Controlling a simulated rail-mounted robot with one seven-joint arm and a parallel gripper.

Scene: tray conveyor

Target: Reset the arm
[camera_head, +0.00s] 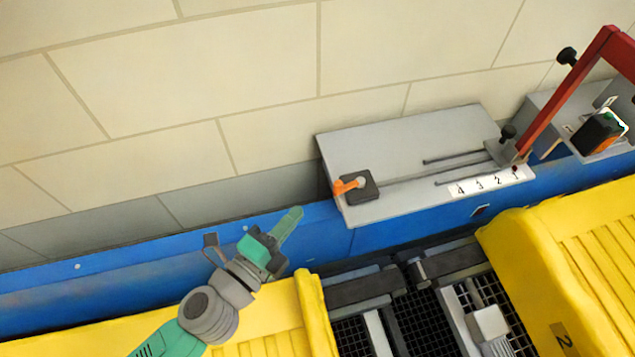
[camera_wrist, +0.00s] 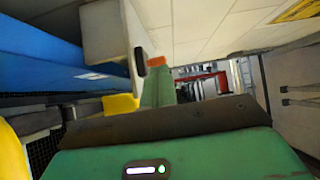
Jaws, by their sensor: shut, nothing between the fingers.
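My gripper (camera_head: 291,218) is at the lower middle of the head view, above the blue conveyor rail. It points up and to the right, with its green fingers together and nothing between them. In the wrist view the fingers (camera_wrist: 160,84) show behind the dark edge of the gripper body, tilted, with an orange patch at the end. My gripper is left of the grey panel box (camera_head: 400,150) and apart from it.
Yellow trays (camera_head: 560,245) lie along the front. A tiled wall (camera_head: 190,70) stands behind the blue rail (camera_head: 120,268).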

